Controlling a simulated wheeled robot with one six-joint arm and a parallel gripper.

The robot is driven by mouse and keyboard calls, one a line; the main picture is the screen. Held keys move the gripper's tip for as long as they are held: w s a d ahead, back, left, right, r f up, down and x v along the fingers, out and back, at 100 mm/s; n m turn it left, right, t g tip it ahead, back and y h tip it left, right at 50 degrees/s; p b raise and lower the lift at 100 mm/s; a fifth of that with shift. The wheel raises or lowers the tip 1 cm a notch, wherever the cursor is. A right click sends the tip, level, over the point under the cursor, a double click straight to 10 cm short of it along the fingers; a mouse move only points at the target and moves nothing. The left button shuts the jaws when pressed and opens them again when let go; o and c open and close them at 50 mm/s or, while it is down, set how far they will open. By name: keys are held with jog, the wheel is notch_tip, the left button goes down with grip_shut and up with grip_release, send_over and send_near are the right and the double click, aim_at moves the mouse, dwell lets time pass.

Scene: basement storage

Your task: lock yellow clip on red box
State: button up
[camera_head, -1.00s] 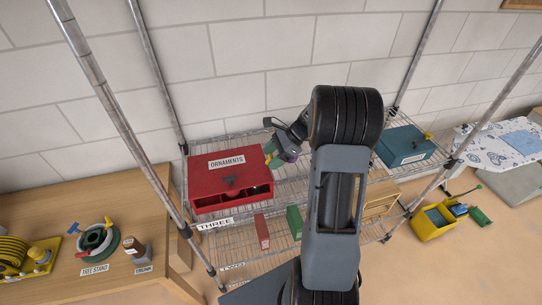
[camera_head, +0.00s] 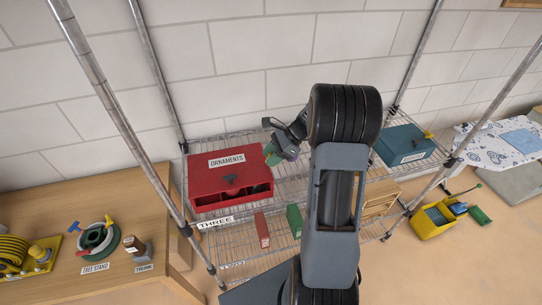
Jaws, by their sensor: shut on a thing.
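My gripper (camera_head: 272,155) is at the box's right edge, shut on the yellow clip. The clip is almost wholly hidden by the fingers and box edge, so I cannot tell whether it lies flat against the box. My arm crosses the middle of the view and hides part of the shelf.
A teal box (camera_head: 404,145) with a yellow clip (camera_head: 428,134) stands on the shelf at the right. Metal posts (camera_head: 130,125) flank the shelf. A wooden table (camera_head: 90,200) is at left; a yellow bin (camera_head: 434,222) at right.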

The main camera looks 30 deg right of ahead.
aim_at(262, 170)
jog(key=shift+a, duration=0.1)
jog(key=shift+w+a+h+p, duration=0.1)
jog(key=shift+a+h+p, duration=0.15)
jog(key=shift+h+p, duration=0.35)
jog(key=shift+w+a+f+g+h+p, duration=0.15)
jog(key=shift+a+g+h+p, duration=0.3)
jog(key=shift+h, duration=0.75)
jog(key=h, duration=0.1)
jog(key=a+f+h, duration=0.1)
jog(key=h, duration=0.1)
jog(key=shift+w+a+f+g, duration=0.1)
jog(key=shift+g, duration=0.15)
jog(key=shift+a+f+h+b, duration=0.2)
jog(key=shift+f+h+b, duration=0.05)
jog(key=shift+h, duration=0.45)
jog(key=shift+a+f+h+b, duration=0.15)
jog(key=shift+f+h+b, duration=0.1)
jog(key=shift+h, duration=0.45)
jog(key=shift+g, duration=0.3)
jog(key=o, duration=0.9)
jog(key=shift+o, duration=0.2)
notch_tip(262, 170, up, 14)
jog(key=a+b, duration=0.1)
jog(key=b, duration=0.1)
jog(key=shift+w+f, duration=0.15)
